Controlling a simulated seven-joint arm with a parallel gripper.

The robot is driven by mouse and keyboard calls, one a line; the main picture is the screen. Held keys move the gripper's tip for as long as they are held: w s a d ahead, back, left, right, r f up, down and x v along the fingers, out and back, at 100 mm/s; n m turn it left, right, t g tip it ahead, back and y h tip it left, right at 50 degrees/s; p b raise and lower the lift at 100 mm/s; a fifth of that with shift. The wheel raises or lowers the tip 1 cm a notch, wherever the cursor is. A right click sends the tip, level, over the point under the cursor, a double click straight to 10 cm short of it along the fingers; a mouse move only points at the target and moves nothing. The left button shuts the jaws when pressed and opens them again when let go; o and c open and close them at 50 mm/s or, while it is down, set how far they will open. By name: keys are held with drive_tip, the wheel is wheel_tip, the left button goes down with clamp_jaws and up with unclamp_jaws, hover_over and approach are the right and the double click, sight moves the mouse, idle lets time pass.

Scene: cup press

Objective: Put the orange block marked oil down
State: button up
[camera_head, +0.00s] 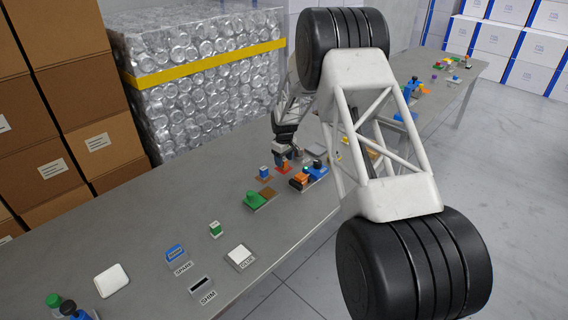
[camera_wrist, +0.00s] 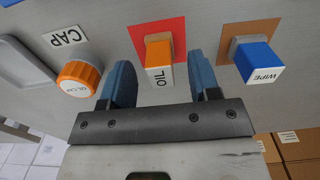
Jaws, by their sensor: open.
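The orange block marked OIL (camera_wrist: 159,52) stands on a red square (camera_wrist: 174,30) on the grey table, its lettered white face toward the wrist camera. My gripper (camera_wrist: 160,72) is open, with one blue finger on each side of the block. Gaps show between the block and both fingers. In the head view my gripper (camera_head: 284,148) is over the far part of the table, and the orange block (camera_head: 284,164) shows small beneath it on the red square.
A blue block marked WIPE (camera_wrist: 257,62) stands on a brown square close by on the right. An orange oil cap (camera_wrist: 79,78) lies on the left beside a CAP label (camera_wrist: 65,38).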

sight(284, 159)
wheel_tip(284, 159, up, 10)
drive_tip(key=shift+f, duration=0.15)
idle(0.3)
idle(0.4)
idle(0.4)
drive_tip(key=s+d+r+m, duration=0.1)
drive_tip(key=s+d+r, duration=0.3)
drive_tip(key=s+r, duration=0.5)
drive_tip(key=s+d+r+m+t, duration=0.1)
drive_tip(key=s+d+r+m, duration=0.15)
drive_tip(key=s+r, duration=0.6)
drive_tip(key=s+d+r+m, duration=0.1)
drive_tip(key=s+d+r, duration=0.3)
drive_tip(key=s+r, duration=0.5)
drive_tip(key=s+d+f+m, duration=0.1)
drive_tip(key=s+d+m, duration=0.1)
drive_tip(key=s, duration=1.7)
drive_tip(key=s+d+f+m+t, duration=0.1)
drive_tip(key=s+d, duration=0.3)
drive_tip(key=s, duration=1.6)
drive_tip(key=shift+d+m+t, duration=0.15)
drive_tip(key=shift+m+t, duration=0.15)
drive_tip(key=shift+m, duration=0.55)
